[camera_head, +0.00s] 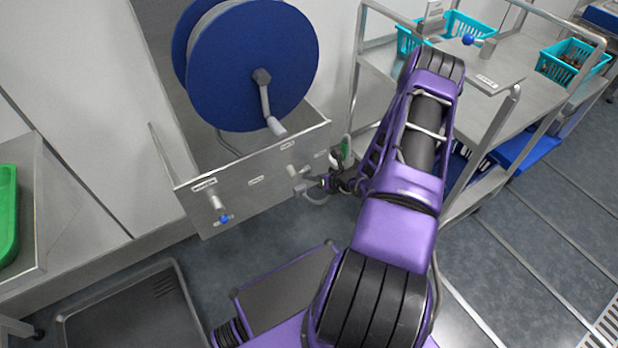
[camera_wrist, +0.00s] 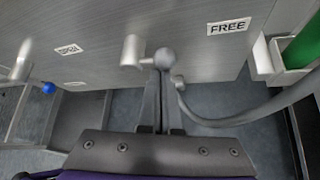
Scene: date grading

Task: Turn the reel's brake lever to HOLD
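The reel's brake lever is grey with a round knob (camera_wrist: 164,57) and a cylindrical hub (camera_wrist: 132,51) on a steel panel. Its hub also shows in the head view (camera_head: 292,170). A FREE label (camera_wrist: 229,27) is right of the lever in the wrist view. Another label (camera_wrist: 69,48), too small and turned to read, is left of it. In the head view my gripper (camera_head: 328,183) is at the panel's right side, partly hidden by my arm.
The blue reel (camera_head: 240,55) with a crank handle stands above the panel (camera_head: 240,200). A second lever with a blue knob (camera_head: 225,218) is on the panel's left. A grey hose (camera_wrist: 240,118) curves right of my fingers. A steel cart (camera_head: 480,75) with teal baskets stands at right.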

